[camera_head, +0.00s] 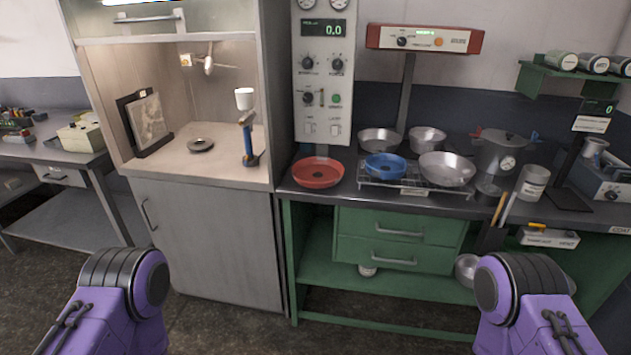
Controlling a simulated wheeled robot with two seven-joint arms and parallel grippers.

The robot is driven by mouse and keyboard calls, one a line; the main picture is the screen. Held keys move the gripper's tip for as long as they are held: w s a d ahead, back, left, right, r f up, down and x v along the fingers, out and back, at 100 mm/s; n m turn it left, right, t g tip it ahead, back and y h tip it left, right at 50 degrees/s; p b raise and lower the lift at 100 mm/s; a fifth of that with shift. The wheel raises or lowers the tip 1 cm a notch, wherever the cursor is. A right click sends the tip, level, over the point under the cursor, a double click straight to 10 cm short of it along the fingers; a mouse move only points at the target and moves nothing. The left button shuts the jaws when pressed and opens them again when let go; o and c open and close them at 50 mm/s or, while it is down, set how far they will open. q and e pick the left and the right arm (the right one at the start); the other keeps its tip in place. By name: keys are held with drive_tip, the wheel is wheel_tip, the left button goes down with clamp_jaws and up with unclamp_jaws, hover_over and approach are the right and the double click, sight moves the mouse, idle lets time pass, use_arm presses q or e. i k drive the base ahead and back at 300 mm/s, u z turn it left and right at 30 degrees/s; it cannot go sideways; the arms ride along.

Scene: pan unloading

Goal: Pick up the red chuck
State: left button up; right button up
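The red chuck (318,173) is a shallow round red dish with a dark spot at its centre. It lies flat at the left end of the dark worktop (310,193), close to the front edge. Nothing covers it. Only purple and black links of my two arms show at the bottom left and bottom right. Neither gripper is in the picture, so I cannot see their fingers or whether they hold anything.
A similar blue dish (386,167) sits on a wire rack (410,188) right of the red chuck, beside a metal pan (447,169). A grey control panel (323,85) rises behind. An open booth (200,177) stands left. The floor in front is clear.

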sight(314, 172)
drive_tip(key=z, duration=0.7)
drive_tip(key=i, duration=1.15)
drive_tip(key=u, duration=0.1)
